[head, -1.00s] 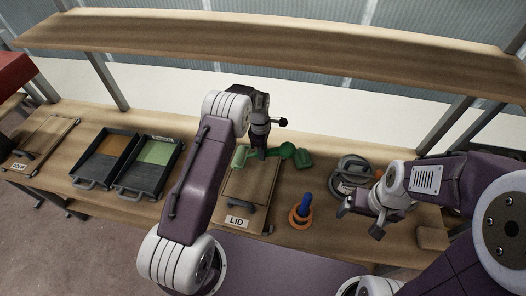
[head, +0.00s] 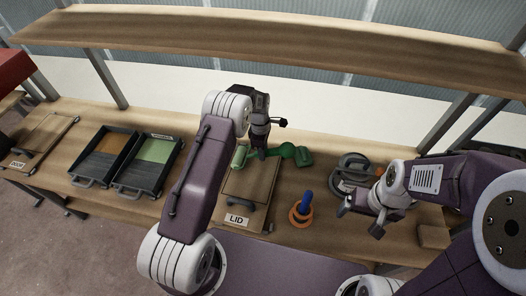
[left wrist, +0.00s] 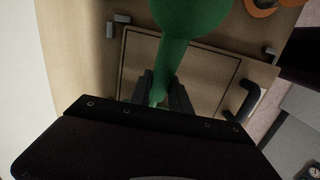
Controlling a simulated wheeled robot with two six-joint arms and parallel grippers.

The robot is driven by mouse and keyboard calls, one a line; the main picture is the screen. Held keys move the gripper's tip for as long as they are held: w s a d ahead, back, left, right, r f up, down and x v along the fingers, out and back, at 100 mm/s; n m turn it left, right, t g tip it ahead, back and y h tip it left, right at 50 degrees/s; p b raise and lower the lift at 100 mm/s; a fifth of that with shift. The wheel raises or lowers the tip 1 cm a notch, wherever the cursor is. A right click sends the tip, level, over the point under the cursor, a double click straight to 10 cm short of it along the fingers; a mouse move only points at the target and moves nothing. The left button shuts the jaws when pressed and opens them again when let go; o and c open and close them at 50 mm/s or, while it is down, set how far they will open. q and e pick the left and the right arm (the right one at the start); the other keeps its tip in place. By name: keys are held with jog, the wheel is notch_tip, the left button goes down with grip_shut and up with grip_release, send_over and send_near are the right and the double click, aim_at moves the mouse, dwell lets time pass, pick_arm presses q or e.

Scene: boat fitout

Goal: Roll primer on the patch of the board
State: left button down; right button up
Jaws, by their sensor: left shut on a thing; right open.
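The green roller (head: 290,153) is in my left gripper (head: 262,152), which is shut on it over the far part of the board marked LID (head: 262,190). Its green ends show on both sides of the gripper in the head view. In the left wrist view, the fingers (left wrist: 164,96) close on the narrow green part, and a wide green end (left wrist: 190,18) points up the picture. The board lies below, with a thin dark outline around its patch (left wrist: 210,78). I cannot tell whether the roller touches it. My right gripper (head: 360,214) is open and empty over the bench at right.
Two dark trays stand left, one orange-brown inside (head: 112,146), one green inside (head: 160,151). A board marked DOOR (head: 48,136) lies far left. An orange ring with a blue peg (head: 303,207) and a grey round item (head: 350,165) stand right. A shelf (head: 270,42) spans above.

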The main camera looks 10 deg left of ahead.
aim_at(277, 155)
pick_arm(q)
jog(key=shift+f, duration=0.3)
jog(key=shift+d+r, duration=0.1)
jog(key=shift+d, duration=2.35)
jog(key=shift+d+b, duration=0.3)
jog(key=shift+d, duration=0.05)
jog(key=d+b, duration=0.1)
jog(key=d, duration=0.7)
jog(key=shift+d, duration=0.35)
